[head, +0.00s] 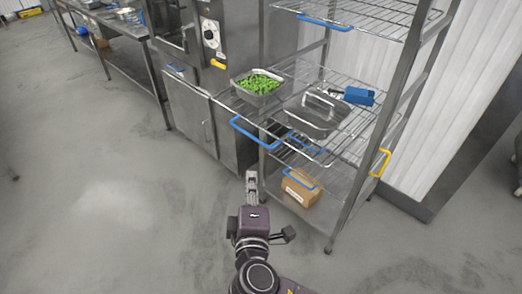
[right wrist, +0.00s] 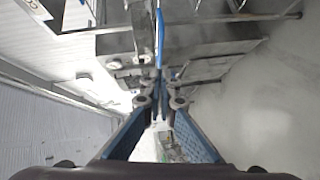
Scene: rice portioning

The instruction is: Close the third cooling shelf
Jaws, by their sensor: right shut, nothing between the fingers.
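The metal cooling rack stands at the right in the head view, with wire shelves and blue handles. One wire shelf (head: 226,103) at middle height sticks out toward the left, its blue handle (head: 250,133) in front of the rack. It carries a steel pan of green vegetables (head: 260,97). I cannot tell its number from the top. My right gripper (head: 251,176) is shut and empty, below the handle in the picture. In the right wrist view a blue bar (right wrist: 160,35) is just ahead of the closed fingertips (right wrist: 160,88); contact cannot be told. My left gripper is not in view.
A brown box (head: 301,188) sits low. A yellow handle (head: 380,163) is on the right side. A steel oven unit stands behind. The floor (head: 110,215) at left is clear.

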